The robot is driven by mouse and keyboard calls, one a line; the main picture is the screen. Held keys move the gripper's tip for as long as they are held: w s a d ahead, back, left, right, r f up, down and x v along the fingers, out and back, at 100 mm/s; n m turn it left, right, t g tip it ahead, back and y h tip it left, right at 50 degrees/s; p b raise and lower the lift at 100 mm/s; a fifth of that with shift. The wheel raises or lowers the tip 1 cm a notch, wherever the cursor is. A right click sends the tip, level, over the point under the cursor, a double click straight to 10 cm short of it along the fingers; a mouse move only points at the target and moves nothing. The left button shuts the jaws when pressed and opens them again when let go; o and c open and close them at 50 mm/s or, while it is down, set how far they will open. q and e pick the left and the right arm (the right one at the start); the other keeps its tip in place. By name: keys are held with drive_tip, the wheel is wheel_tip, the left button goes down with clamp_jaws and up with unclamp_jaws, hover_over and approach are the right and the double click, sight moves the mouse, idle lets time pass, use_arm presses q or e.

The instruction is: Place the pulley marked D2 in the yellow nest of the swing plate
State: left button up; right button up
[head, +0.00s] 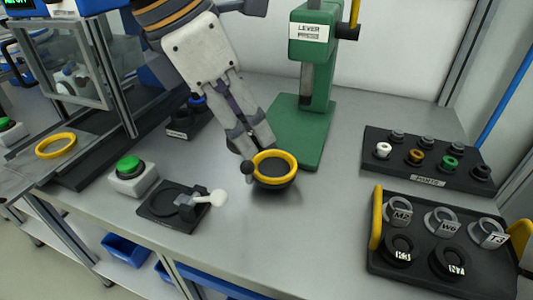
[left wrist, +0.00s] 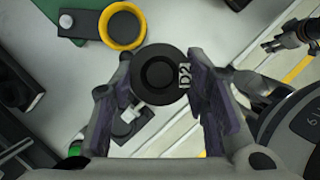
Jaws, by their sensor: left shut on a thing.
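The black pulley marked D2 (left wrist: 160,75) is held between the fingers of my left gripper, its label facing the wrist camera. My left gripper (head: 253,146) reaches down from the upper left in the head view. There I cannot make out the pulley apart from the fingers and dark parts. The yellow nest (head: 273,153) is a ring on a dark base in front of the green press. In the left wrist view the nest (left wrist: 122,45) lies beyond the pulley, offset up and left, its middle empty. My right gripper (left wrist: 277,45) shows small and dark at the upper right there.
A green lever press (head: 308,60) stands behind the nest. A dark fixture with a white-tipped lever (head: 178,208) and a green button box (head: 130,173) stand at left. At right are a tray of marked pulleys (head: 410,278) and a rack (head: 376,166).

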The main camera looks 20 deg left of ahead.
use_arm(q)
drive_tip(key=w+f, duration=0.6)
drive_tip(key=w, duration=0.1)
drive_tip(key=w+d+f, duration=0.1)
drive_tip(key=w+f, duration=0.2)
drive_tip(key=shift+w, duration=0.35)
wheel_tip(320, 180, down, 3)
drive_tip(key=shift+a+r, duration=0.1)
drive_tip(key=shift+r, duration=0.1)
drive_tip(key=shift+f, duration=0.6)
drive_tip(key=o, duration=1.2)
drive_tip(key=shift+o, duration=0.2)
drive_tip(key=shift+r, duration=0.1)
